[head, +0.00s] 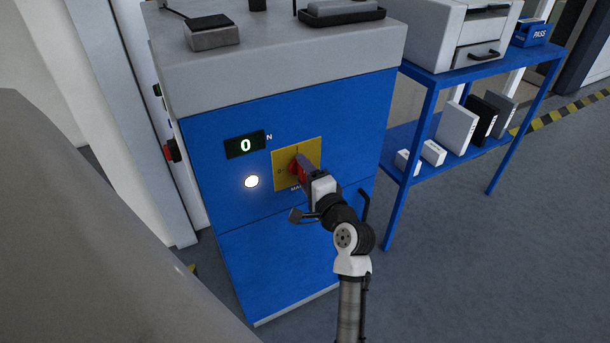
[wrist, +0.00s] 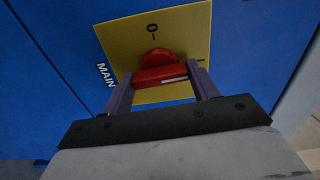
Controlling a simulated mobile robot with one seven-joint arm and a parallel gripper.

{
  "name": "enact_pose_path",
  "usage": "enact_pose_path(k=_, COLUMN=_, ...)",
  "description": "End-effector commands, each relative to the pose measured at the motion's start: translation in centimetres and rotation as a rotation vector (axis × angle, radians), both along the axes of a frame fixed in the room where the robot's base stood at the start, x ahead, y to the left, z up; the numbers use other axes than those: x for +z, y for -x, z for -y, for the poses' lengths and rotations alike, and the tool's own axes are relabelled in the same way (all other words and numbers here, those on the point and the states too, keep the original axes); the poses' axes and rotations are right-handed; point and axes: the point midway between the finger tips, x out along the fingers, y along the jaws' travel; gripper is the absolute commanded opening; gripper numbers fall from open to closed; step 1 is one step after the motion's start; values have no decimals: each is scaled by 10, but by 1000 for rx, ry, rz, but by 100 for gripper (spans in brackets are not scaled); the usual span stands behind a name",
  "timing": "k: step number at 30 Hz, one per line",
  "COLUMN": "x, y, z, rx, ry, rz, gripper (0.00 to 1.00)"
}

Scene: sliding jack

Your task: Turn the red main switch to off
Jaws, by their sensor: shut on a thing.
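The red main switch (head: 301,168) is on a yellow plate (head: 312,147) on the blue cabinet front. In the wrist view the red switch handle (wrist: 160,76) lies between my two fingers, across the picture, with a white line on it toward the right. The "0" mark (wrist: 152,29) is at the top of the plate there, off the line of the handle. My gripper (head: 308,176) is shut on the handle; it also shows in the wrist view (wrist: 162,88). It hides part of the plate and of the "MAIN" lettering in the head view.
The cabinet's display (head: 245,145) reads 0 N, with a lit white lamp (head: 252,182) below it. A blue shelf (head: 470,70) with a printer and binders stands to the right. Grey floor is free at the lower right.

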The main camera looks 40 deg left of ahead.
Motion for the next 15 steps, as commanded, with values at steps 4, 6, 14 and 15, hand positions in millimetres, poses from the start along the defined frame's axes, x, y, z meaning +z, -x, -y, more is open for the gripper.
enact_pose_path(k=4, x=-3, y=0, z=0, rx=0, ry=30, rz=73, gripper=36)
enact_pose_path(k=6, x=-4, y=0, z=0, rx=0, ry=50, rz=121, gripper=36)
enact_pose_path(k=14, x=-4, y=0, z=0, rx=0, ry=140, rz=340, gripper=36)
enact_pose_path(k=15, x=-4, y=0, z=0, rx=0, ry=154, rz=376, gripper=36)
